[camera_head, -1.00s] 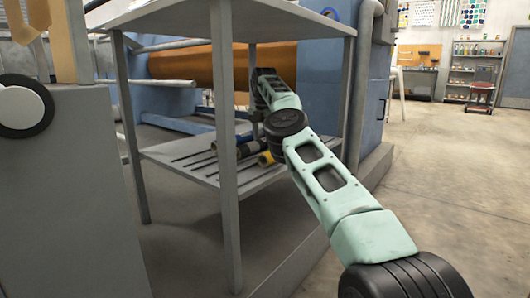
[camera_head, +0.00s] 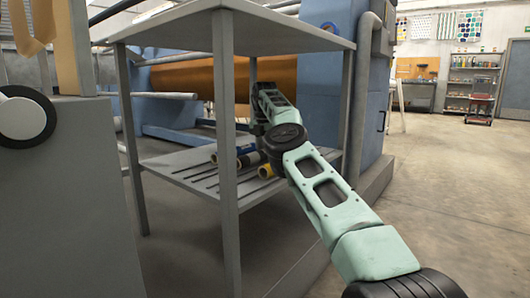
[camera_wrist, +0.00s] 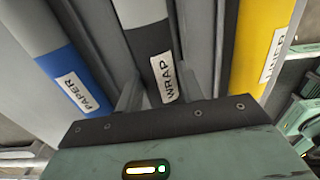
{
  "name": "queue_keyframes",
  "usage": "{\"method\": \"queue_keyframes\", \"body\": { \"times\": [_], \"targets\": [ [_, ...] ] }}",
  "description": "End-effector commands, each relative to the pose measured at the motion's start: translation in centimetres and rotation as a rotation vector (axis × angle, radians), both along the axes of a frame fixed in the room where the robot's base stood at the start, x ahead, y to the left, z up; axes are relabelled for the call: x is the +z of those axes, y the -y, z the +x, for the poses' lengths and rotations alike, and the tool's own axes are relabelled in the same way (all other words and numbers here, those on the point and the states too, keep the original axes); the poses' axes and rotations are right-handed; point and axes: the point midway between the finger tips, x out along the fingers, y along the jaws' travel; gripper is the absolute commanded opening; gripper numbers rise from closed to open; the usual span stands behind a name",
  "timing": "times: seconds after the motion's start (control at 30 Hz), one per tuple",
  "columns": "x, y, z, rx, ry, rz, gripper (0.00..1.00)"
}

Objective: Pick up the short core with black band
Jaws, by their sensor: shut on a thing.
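The short core with the black band, lettered "WRAP" (camera_wrist: 160,75), lies between the two fingers of my gripper (camera_wrist: 158,90) in the wrist view. The fingers are shut on its banded part. A blue-banded core lettered "PAPER" (camera_wrist: 75,85) lies to its left and a yellow core (camera_wrist: 258,50) to its right. In the head view the black-banded core (camera_head: 248,160) is on the slatted lower shelf (camera_head: 180,165), partly hidden behind my arm. My gripper's fingertips are hidden there. I cannot tell whether the core touches the shelf.
The metal stand has a top board (camera_head: 225,25) above the shelf and legs (camera_head: 227,180) close around my arm. The blue press with its orange roll (camera_head: 185,78) is behind. A grey cabinet (camera_head: 70,190) stands at left. The floor at right (camera_head: 450,190) is clear.

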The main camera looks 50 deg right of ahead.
Motion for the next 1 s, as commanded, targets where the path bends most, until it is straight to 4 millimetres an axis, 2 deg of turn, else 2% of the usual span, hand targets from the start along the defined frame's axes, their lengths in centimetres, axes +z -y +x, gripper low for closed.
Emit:
{"method": "queue_keyframes", "body": {
  "times": [0.6,0.73,1.0],
  "targets": [
    [8.9,0.0,0.0,0.0,0.0,0.0,0.14],
    [9.6,0.0,0.0,-0.001,0.0,0.0,0.14],
    [9.5,0.0,0.0,-0.001,0.0,0.0,0.14]
  ]
}}
